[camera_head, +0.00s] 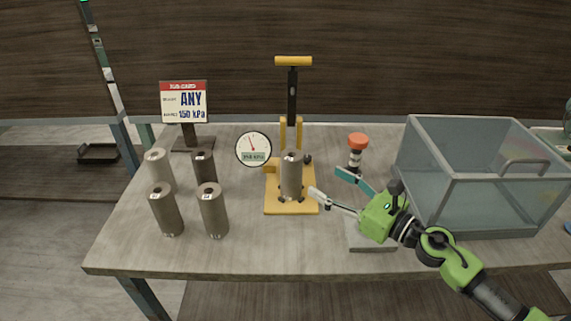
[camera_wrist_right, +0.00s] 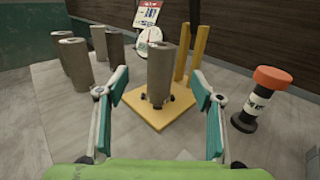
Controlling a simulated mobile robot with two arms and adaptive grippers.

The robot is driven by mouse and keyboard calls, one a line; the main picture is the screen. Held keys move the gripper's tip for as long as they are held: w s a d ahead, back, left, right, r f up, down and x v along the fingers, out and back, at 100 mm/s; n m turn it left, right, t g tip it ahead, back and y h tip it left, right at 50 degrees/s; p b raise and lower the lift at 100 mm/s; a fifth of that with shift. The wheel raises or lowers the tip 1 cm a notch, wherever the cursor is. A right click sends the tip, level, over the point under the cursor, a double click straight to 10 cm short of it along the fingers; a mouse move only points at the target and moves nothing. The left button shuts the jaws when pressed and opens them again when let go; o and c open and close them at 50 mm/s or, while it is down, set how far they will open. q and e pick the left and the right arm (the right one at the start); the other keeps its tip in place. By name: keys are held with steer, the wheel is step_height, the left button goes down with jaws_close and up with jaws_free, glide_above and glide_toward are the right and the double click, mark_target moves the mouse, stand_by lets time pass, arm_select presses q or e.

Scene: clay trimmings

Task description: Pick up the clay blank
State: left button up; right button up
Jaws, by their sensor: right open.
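Several grey-brown cylinders stand on the table; none is clearly marked as the clay blank. One cylinder (camera_head: 291,178) stands upright on the yellow base plate (camera_head: 277,208) of a hand pump with a gauge. In the right wrist view this cylinder (camera_wrist_right: 160,72) stands beyond and between the fingertips. My right gripper (camera_head: 325,181) is open and empty, just right of the cylinder and pointing at it. It also shows in the wrist view (camera_wrist_right: 160,96), with the teal pads wide apart. My left gripper is not in view.
Several similar cylinders (camera_head: 213,212) stand at the left. A round gauge (camera_head: 253,148) and a sign (camera_head: 185,102) stand behind. An orange-capped black bottle (camera_head: 357,152) is behind my right gripper. A clear open bin (camera_head: 480,190) stands at the right.

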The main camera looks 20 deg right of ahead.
steer(key=p, duration=0.3)
glide_toward(291, 154)
steer(key=w+a, duration=0.2)
steer(key=shift+w+f, duration=0.35)
steer(key=shift+f, duration=0.05)
steer(key=shift+x, duration=0.75)
steer(key=shift+w+a, duration=0.15)
steer(key=shift+w, duration=0.15)
steer(key=p+x, duration=0.1)
steer(key=x, duration=0.2)
steer(key=shift+w, duration=0.3)
steer(key=shift+w+a, duration=0.2)
steer(key=shift+w, duration=0.2)
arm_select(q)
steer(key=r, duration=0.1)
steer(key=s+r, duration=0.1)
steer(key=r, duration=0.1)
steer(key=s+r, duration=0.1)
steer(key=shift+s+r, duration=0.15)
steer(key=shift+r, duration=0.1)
